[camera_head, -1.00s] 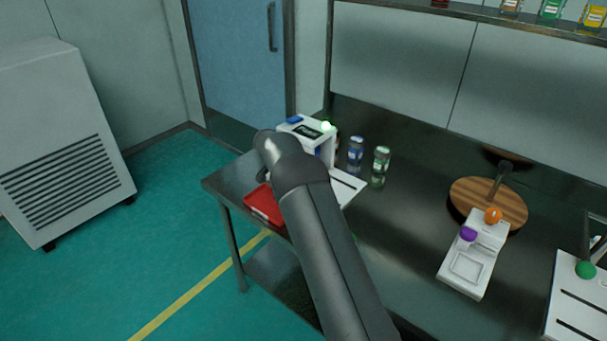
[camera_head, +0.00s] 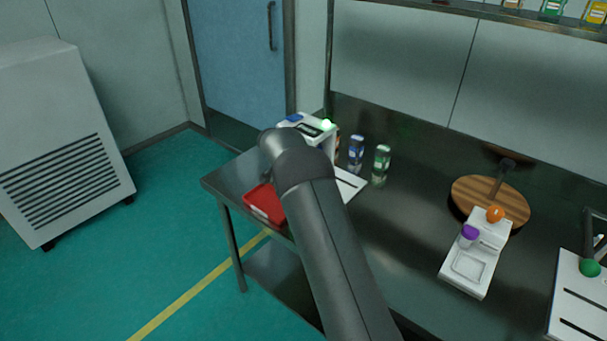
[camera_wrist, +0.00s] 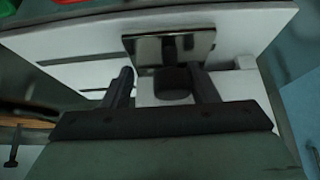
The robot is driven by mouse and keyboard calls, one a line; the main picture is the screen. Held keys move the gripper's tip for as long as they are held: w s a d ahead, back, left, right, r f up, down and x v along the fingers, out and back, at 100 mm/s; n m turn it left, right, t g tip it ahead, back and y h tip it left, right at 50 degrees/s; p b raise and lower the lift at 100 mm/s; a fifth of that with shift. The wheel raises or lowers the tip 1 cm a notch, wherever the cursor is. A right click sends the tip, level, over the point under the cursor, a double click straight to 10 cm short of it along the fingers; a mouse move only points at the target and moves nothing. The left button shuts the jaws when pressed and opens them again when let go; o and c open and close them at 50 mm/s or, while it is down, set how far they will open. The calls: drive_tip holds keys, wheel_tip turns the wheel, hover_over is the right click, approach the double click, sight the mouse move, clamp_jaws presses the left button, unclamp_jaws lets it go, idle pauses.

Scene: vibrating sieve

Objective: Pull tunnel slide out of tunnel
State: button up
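The white unit with a green light (camera_head: 315,128) stands at the back left of the bench, partly hidden behind my arm. A white slotted plate (camera_head: 347,184) shows in front of it. I cannot make out the tunnel slide for certain. In the wrist view, my gripper (camera_wrist: 160,75) is open, its two dark fingers apart. A short dark knob (camera_wrist: 173,84) appears between the fingers, nearer the right one, with a gap to the left one. A shiny metal plate (camera_wrist: 150,50) lies just beyond, against a white panel (camera_wrist: 85,48). My arm hides the gripper in the head view.
A red tray (camera_head: 264,204) sits at the bench's left edge. Blue (camera_head: 356,150) and green (camera_head: 381,163) bottles stand right of the white unit. Farther right are a white device (camera_head: 471,268) with purple and orange parts and a round wooden board (camera_head: 508,195). The middle bench is clear.

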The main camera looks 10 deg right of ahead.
drive_tip(key=shift+s+d+b, duration=1.15)
drive_tip(key=shift+s+d, duration=0.05)
drive_tip(key=shift+s, duration=0.4)
drive_tip(key=shift+s+d+b, duration=1.2)
drive_tip(key=shift+s+d, duration=0.05)
drive_tip(key=shift+s, duration=0.3)
drive_tip(key=shift+s+d+b, duration=1.15)
drive_tip(key=shift+s+d, duration=0.05)
drive_tip(key=shift+s, duration=0.4)
drive_tip(key=o, duration=1.1)
drive_tip(key=shift+p+v, duration=0.6)
drive_tip(key=shift+v, duration=3.85)
drive_tip(key=s+a+r+n+g+y+p, duration=0.1)
drive_tip(key=s+a+r+n+p, duration=0.1)
drive_tip(key=s, duration=1.1)
drive_tip(key=s+a+r+n+g+y+p, duration=0.1)
drive_tip(key=s+n, duration=0.4)
drive_tip(key=s, duration=0.8)
drive_tip(key=s+a+r+n+g+y+p, duration=0.1)
drive_tip(key=s+a+r+n+y+p, duration=0.2)
drive_tip(key=s, duration=1)
drive_tip(key=shift+a+r+n+g+p, duration=0.35)
drive_tip(key=shift+a+p, duration=0.25)
drive_tip(key=shift+p, duration=0.65)
